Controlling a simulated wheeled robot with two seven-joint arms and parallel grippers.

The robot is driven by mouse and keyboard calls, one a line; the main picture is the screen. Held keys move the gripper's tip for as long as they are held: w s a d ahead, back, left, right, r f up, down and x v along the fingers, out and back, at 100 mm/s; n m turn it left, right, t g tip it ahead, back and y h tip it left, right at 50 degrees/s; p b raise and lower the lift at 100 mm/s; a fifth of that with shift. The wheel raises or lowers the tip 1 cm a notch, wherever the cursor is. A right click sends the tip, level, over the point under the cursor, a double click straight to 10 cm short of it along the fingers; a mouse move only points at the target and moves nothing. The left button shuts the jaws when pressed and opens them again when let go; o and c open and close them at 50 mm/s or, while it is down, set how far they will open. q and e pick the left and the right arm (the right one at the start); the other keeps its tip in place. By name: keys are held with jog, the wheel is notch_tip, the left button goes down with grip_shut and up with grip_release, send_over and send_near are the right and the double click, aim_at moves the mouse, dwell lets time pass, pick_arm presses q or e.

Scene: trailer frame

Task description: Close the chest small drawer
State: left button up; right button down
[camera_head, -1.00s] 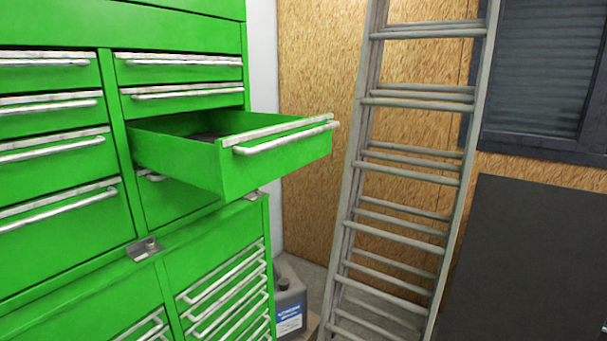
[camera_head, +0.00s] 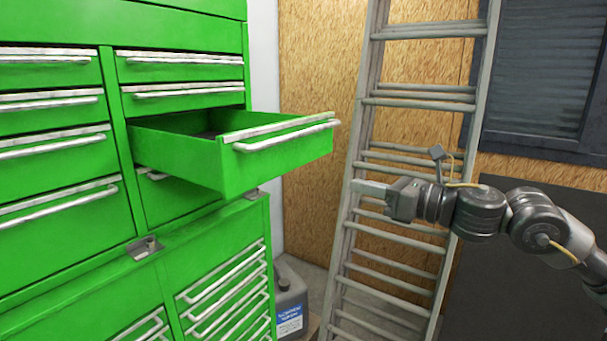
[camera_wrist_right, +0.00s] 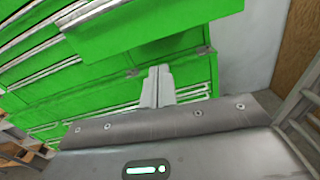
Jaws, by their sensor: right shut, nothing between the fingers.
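The green small drawer (camera_head: 275,160) of the chest (camera_head: 120,185) stands pulled far out, with a silver bar handle along its front. Its inside is partly visible and looks dark at the back. My right gripper (camera_head: 358,186) is to the right of the drawer front and a little lower, apart from it, pointing left. Its fingers are shut and empty. My left gripper is not in view.
Other chest drawers, such as one just above (camera_head: 185,100), are shut. A metal ladder (camera_head: 400,170) leans behind my right arm against the wooden wall. A grey jug (camera_head: 290,295) stands on the floor beside the chest. Free room lies before the drawer front.

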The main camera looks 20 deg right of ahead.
jog(key=s+n, duration=0.1)
jog(key=s, duration=0.1)
jog(key=p, duration=0.7)
send_near(291, 170)
jog(key=x, duration=0.5)
jog(key=shift+r, duration=0.15)
jog(key=shift+w+a, duration=0.4)
jog(key=shift+w, duration=0.15)
jog(key=shift+w+a+f, duration=0.15)
jog(key=shift+w+f, duration=0.1)
